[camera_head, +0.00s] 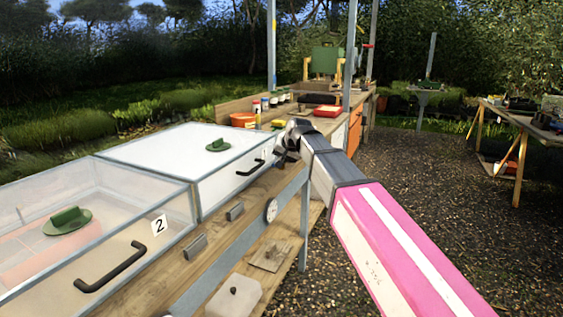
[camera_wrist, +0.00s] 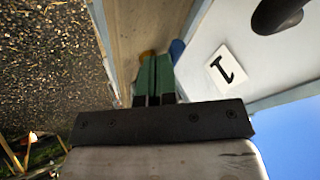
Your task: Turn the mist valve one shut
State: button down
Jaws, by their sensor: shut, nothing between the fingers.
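I cannot pick out mist valve one for certain. In the wrist view a small blue piece (camera_wrist: 177,50) and a yellow piece (camera_wrist: 147,55) show just past my fingertips, mostly hidden by them. My gripper (camera_wrist: 154,65) is shut and empty, its green fingers together.
A nearer clear-lidded box carries a label "2" (camera_head: 159,225) and a black handle (camera_head: 110,268). A round gauge (camera_head: 271,211) sits on the bench's front rail. Orange and red containers (camera_head: 243,120) stand farther along. Gravel to the right is open, up to a side table (camera_head: 520,125).

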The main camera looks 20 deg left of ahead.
jog(key=shift+w+d, duration=0.1)
jog(key=shift+w, duration=0.05)
jog(key=shift+w+d, duration=0.25)
jog(key=shift+w, duration=0.3)
jog(key=shift+d, duration=0.25)
jog(key=s+d+f+v, duration=0.1)
jog(key=d+v, duration=0.1)
jog(key=v, duration=1)
jog(key=d+f+m+g+h, duration=0.1)
jog(key=d+f+h, duration=0.2)
jog(key=d+f, duration=1.9)
jog(key=s+d+f+g+h, duration=0.1)
jog(key=s+d+f, duration=0.2)
jog(key=d+f, duration=0.3)
jog(key=s+d+f+g, duration=0.1)
jog(key=s+d+f, duration=0.3)
jog(key=f, duration=0.4)
jog(key=s+d+f+m+h, duration=0.1)
jog(key=s+d+f, duration=0.3)
jog(key=d+f, duration=0.3)
jog(key=shift+s+d+g+h, duration=0.15)
jog(key=shift+d+g+h, duration=0.15)
jog(key=shift+d+g, duration=0.1)
